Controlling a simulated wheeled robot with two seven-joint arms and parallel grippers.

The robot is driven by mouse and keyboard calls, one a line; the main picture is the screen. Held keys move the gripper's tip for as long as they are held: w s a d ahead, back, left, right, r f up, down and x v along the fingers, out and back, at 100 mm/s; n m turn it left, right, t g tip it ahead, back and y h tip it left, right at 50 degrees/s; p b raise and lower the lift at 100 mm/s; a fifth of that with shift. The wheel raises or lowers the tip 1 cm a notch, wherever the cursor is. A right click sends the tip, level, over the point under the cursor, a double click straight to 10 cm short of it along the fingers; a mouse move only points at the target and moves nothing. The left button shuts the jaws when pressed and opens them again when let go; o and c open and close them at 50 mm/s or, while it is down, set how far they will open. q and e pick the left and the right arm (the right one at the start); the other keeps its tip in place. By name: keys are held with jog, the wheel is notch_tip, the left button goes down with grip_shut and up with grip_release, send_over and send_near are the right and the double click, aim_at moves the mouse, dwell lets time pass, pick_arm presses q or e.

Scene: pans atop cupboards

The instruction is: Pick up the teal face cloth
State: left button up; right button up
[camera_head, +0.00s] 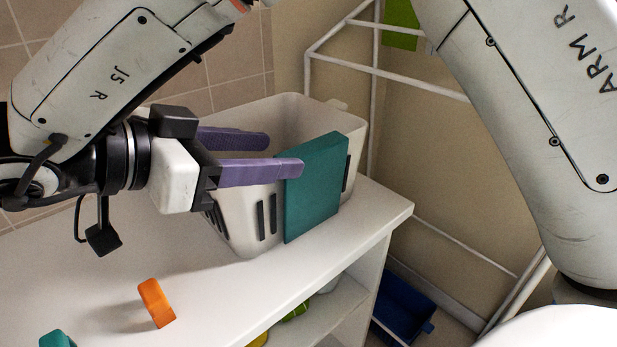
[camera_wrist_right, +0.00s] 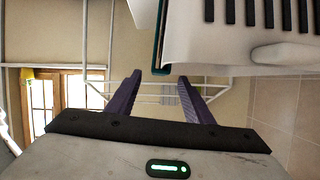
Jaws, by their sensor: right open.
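The teal face cloth (camera_head: 318,190) hangs over the front right rim of a light grey basket (camera_head: 245,222). In the right wrist view, the cloth (camera_wrist_right: 160,40) shows as a thin edge along the basket wall. My right gripper (camera_head: 285,155) has two purple fingers, apart and empty. In the head view one finger overlaps the cloth's upper left edge, and the other reaches across the basket opening. In the wrist view the cloth's end lies near the gap between the fingertips; contact cannot be told. My left gripper is not in view.
The basket stands on a white shelf top (camera_head: 100,270). An orange block (camera_head: 157,303) and a small teal item (camera_head: 57,340) lie at the front left. A white rack (camera_head: 340,62) stands behind on the right. A blue bin (camera_head: 402,308) sits low down.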

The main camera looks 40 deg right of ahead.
aim_at(300, 152)
jog(key=x, duration=0.5)
jog(key=shift+d, duration=0.3)
jog(key=shift+r, duration=0.1)
grip_shut()
